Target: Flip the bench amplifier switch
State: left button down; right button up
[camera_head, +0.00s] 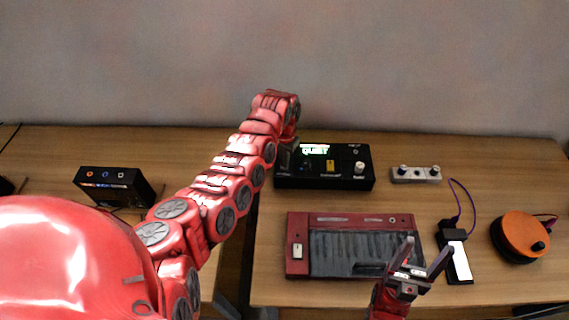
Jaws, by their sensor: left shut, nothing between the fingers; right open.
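A black box (345,174) with a lit display reading "QUIET", a yellow switch-like part (330,166) and a pale knob stands at the back middle of the table; it appears to be the bench amplifier. My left arm reaches over to its left end. My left gripper (287,157) points down there, shut and empty, partly hidden by its wrist; I cannot tell whether it touches the box. The yellow part is to the right of it, uncovered. My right gripper (424,257) is open and empty, over the right front of a red keyboard-like device (298,223).
A small black box with knobs (115,185) is at the left. A white knob strip (416,175), a black device with a white panel (459,262) and purple cable, and an orange round device (522,235) lie at the right. A gap splits the tabletop left of the keyboard-like device.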

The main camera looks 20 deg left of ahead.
pick_arm(q)
jog(key=shift+s+f, duration=0.1)
jog(key=shift+f, duration=0.2)
jog(key=shift+r+p, duration=0.5)
jog(key=shift+r, duration=0.35)
jog(key=shift+r+p, duration=0.8)
jog(key=shift+r, duration=0.75)
jog(key=shift+r+p, duration=0.4)
jog(key=shift+r, duration=0.7)
jog(key=shift+f, duration=0.1)
